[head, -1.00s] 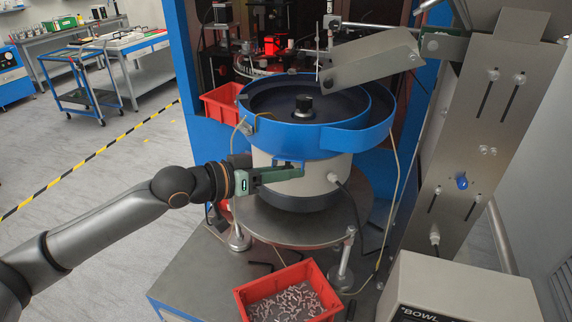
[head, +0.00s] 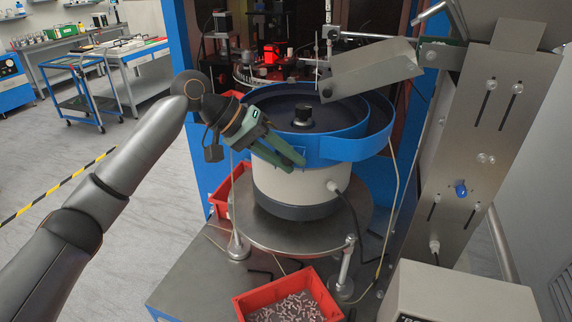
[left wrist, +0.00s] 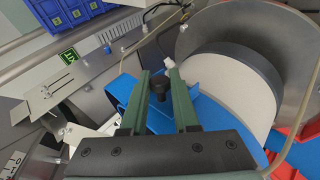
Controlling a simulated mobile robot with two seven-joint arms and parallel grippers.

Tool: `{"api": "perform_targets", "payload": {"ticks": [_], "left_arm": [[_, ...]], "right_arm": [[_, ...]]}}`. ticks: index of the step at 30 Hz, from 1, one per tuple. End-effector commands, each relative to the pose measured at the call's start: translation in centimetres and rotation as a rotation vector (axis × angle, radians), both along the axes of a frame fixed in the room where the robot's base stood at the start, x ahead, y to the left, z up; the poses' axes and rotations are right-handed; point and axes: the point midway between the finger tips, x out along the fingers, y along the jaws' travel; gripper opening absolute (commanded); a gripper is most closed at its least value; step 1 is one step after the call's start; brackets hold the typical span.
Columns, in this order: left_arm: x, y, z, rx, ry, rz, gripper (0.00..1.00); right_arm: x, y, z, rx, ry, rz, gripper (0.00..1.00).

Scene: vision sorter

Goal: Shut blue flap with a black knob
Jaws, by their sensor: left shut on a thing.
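The blue bowl feeder (head: 345,147) stands on a round metal plate. My left gripper (head: 298,161) is at the near left of its blue rim, tilted down to the right. In the left wrist view, my left gripper (left wrist: 159,78) has its fingers on either side of a small black knob (left wrist: 158,86) and is shut on it. A blue panel (left wrist: 160,121), apparently the flap, shows behind the knob between the fingers. In the head view the fingers hide the knob, and I cannot tell how far the flap stands open. My right gripper is not in view.
A red bin of small parts (head: 288,296) sits in front of the plate. A metal chute (head: 370,70) hangs over the bowl. A slotted steel panel (head: 490,130) and a pale control box (head: 465,292) stand at the right. A thin cable runs close to the fingers in the wrist view.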

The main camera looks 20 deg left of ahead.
Motion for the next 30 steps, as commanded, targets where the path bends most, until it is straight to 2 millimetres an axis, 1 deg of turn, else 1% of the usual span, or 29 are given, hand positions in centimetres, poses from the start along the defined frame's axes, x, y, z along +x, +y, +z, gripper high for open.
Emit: {"api": "perform_targets", "payload": {"ticks": [1, 6, 12, 28, 29, 30], "left_arm": [[0.19, -0.12, 0.28, -0.008, 0.03, -0.002, 0.0], [0.54, -0.05, 0.48, -0.015, 0.119, 0.0, 0.0], [0.74, 0.0, 0.58, -0.021, 0.179, 0.0, 0.0], [0.86, 0.05, 0.63, -0.023, 0.201, 0.001, 0.0], [0.85, 0.06, 0.63, -0.023, 0.2, 0.002, 0.3], [0.86, 0.06, 0.64, -0.023, 0.201, 0.003, 0.34]], "right_arm": [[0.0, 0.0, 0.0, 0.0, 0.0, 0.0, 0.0], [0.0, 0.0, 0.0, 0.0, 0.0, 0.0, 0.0], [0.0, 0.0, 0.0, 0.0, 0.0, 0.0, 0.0], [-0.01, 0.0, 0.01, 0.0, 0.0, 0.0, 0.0], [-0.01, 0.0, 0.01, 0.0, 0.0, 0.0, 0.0], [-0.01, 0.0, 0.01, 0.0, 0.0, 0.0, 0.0]]}}
